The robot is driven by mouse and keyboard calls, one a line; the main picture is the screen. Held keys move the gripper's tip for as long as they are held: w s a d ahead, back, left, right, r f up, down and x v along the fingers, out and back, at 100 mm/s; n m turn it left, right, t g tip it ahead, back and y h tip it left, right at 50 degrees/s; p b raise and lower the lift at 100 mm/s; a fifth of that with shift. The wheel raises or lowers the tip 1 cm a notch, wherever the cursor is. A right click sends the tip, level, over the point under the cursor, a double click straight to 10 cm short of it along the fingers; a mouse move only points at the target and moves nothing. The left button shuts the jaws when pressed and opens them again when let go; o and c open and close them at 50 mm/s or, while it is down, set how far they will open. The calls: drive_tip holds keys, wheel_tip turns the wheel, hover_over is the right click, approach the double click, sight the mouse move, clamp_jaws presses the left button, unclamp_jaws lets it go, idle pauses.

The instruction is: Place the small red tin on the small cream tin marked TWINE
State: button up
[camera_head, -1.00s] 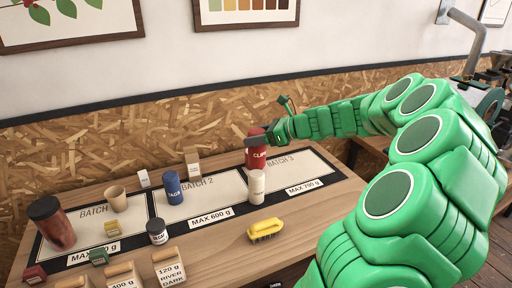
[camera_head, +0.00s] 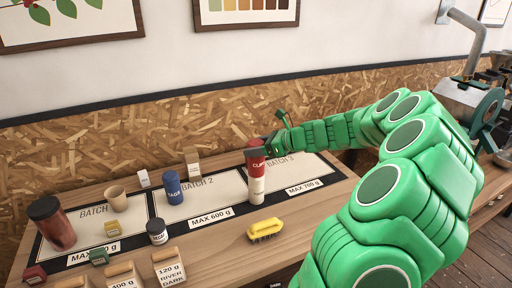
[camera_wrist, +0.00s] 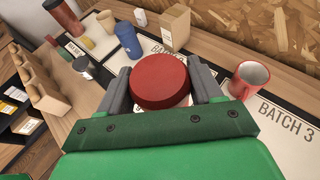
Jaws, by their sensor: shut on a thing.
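The small red tin (camera_head: 257,164), its label hard to read, is held upright in my gripper (camera_head: 266,148). In the wrist view its round red lid (camera_wrist: 160,80) lies between the two fingers (camera_wrist: 160,85), which close on its sides. The small cream tin (camera_head: 257,190) stands upright on the mat, directly below the red tin in the head view. The red tin's lower edge meets or overlaps the cream tin's top; whether they touch I cannot tell. The TWINE mark is not legible.
A red mug (camera_wrist: 250,78) stands close to the right finger in the wrist view. A blue tin (camera_head: 172,188) and paper bag (camera_head: 192,164) stand to the left. The mat's right part (camera_head: 300,172) is largely clear.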

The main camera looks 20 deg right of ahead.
drive_tip(key=o, duration=1.2)
drive_tip(key=shift+o, duration=0.2)
drive_tip(key=v, duration=1.2)
